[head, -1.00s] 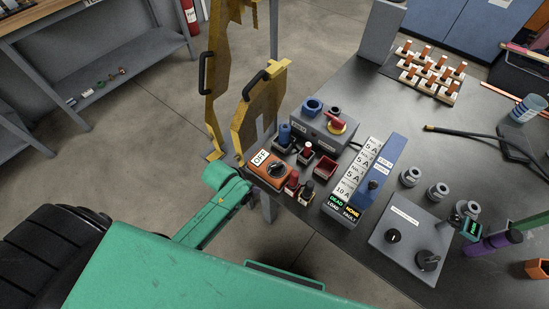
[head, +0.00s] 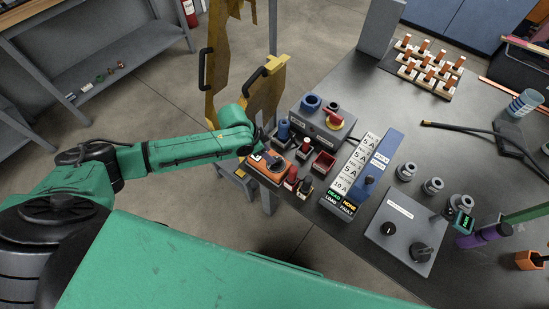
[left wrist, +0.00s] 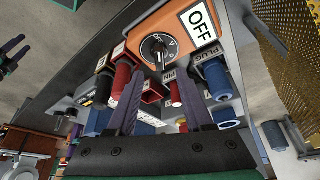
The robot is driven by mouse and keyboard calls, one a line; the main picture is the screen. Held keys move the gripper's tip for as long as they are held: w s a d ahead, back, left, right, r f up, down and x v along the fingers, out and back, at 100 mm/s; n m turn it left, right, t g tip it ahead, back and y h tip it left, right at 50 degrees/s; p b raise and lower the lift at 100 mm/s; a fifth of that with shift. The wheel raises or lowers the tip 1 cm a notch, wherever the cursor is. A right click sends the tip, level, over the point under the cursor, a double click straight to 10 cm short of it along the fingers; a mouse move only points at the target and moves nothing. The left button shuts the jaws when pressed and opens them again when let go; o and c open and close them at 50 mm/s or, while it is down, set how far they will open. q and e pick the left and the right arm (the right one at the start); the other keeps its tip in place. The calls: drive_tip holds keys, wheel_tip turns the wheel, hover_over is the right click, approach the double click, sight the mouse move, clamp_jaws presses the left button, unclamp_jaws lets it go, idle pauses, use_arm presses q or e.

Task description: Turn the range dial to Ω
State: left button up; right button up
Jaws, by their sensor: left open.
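The orange meter (head: 262,172) sits at the table's near left corner in the head view. Its display, partly hidden there by my gripper, reads OFF (left wrist: 198,19) in the left wrist view. The black range dial (left wrist: 157,49) shows below that display, with V and Ω marks beside it; I cannot tell its exact pointing. My left gripper (head: 266,157) is over the meter. In the left wrist view its two open fingers (left wrist: 160,70) point toward the dial, with nothing between them. Dark prongs (left wrist: 12,50) at that view's left edge may be my right gripper.
Red and black plugs (left wrist: 122,82) and small holders crowd the meter's side. Yellow perforated guards (head: 265,92) rise behind my left gripper.

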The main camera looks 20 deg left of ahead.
use_arm(q)
drive_tip(key=x, duration=0.6)
drive_tip(key=shift+d+f, duration=0.15)
drive_tip(key=shift+f, duration=0.05)
use_arm(e)
drive_tip(key=shift+d+f, duration=0.2)
drive_tip(key=shift+d, duration=0.15)
use_arm(q)
clamp_jaws()
